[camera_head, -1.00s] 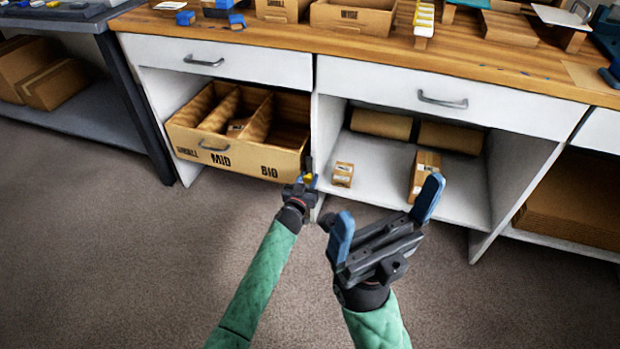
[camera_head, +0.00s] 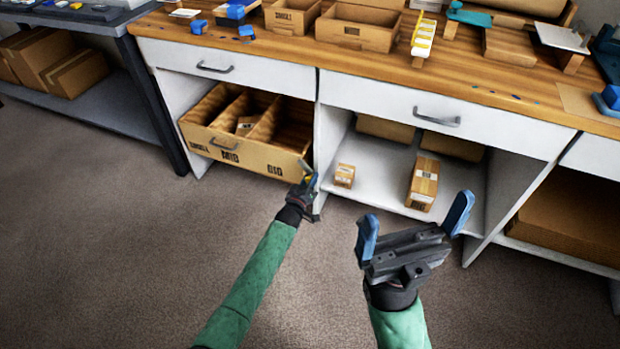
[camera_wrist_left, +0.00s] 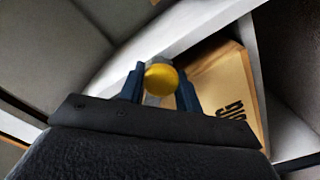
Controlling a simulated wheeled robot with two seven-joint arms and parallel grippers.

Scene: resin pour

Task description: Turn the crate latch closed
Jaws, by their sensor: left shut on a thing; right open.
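The crate (camera_head: 205,142) is a brown open-topped box with three compartments, marked MID and BIG on its front, in the left bay under the bench. The latch, with a yellow round knob (camera_wrist_left: 161,78), is by the crate's right front corner. My left gripper (camera_head: 307,182) is shut on this knob; its blue fingers lie on either side of it in the left wrist view (camera_wrist_left: 160,84). The gripper hides much of the latch in the head view, so its exact angle is hard to tell. My right gripper (camera_head: 415,226) is open and empty, in front of the right bay.
A small carton (camera_head: 344,175) and a taller carton (camera_head: 423,182) stand on the white shelf of the right bay. The wooden bench top (camera_head: 385,62) above holds trays and tools. The carpet in front is clear.

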